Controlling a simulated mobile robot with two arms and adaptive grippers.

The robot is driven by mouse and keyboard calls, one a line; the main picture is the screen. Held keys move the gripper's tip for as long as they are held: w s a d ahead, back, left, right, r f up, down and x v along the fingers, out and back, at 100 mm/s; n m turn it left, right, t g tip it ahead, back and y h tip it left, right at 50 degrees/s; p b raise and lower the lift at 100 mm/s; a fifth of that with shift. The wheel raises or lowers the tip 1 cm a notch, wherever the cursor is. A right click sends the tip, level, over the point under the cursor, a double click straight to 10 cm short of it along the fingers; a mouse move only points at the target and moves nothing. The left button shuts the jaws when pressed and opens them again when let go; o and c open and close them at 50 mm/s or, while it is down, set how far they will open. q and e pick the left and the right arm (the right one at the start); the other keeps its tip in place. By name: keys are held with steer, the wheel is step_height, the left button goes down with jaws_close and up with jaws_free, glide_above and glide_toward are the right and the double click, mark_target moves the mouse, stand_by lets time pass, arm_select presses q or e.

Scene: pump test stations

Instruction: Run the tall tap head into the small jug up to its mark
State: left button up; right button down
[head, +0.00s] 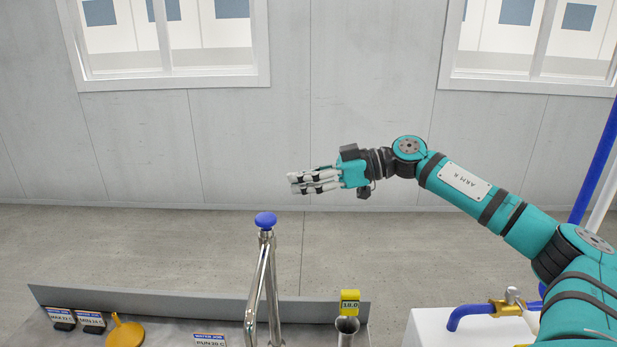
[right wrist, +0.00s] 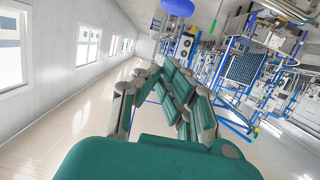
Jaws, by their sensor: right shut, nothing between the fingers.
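A tall steel tap stand (head: 259,285) with a round blue knob (head: 265,219) on top rises from the bench at the lower middle of the head view. A blue oval, likely this knob, shows at the top of the right wrist view (right wrist: 177,7). My right gripper (head: 299,182) is shut and empty, in the air above and a little right of the knob in the picture; I see no contact. It also shows in the right wrist view (right wrist: 165,78). I cannot make out a small jug or its mark. My left gripper is out of view.
A steel tube (head: 347,326) with a yellow 10.0 tag (head: 349,303) stands right of the tap. A yellow funnel-like piece (head: 126,334) and small labelled signs (head: 90,319) are at left. A brass valve (head: 507,304) with a blue pipe sits on a white block at right.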

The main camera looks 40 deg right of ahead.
steer(key=p, duration=0.2)
glide_above(274, 217)
steer(key=shift+f, duration=0.45)
step_height(274, 217, down, 4)
steer(key=shift+w+r, duration=0.1)
steer(key=shift+r, duration=0.05)
steer(key=shift+d+f, duration=0.1)
steer(key=shift+f, duration=0.3)
steer(key=shift+f+p, duration=0.75)
steer(key=shift+p, duration=0.05)
steer(key=shift+f, duration=0.2)
stand_by(5.2)
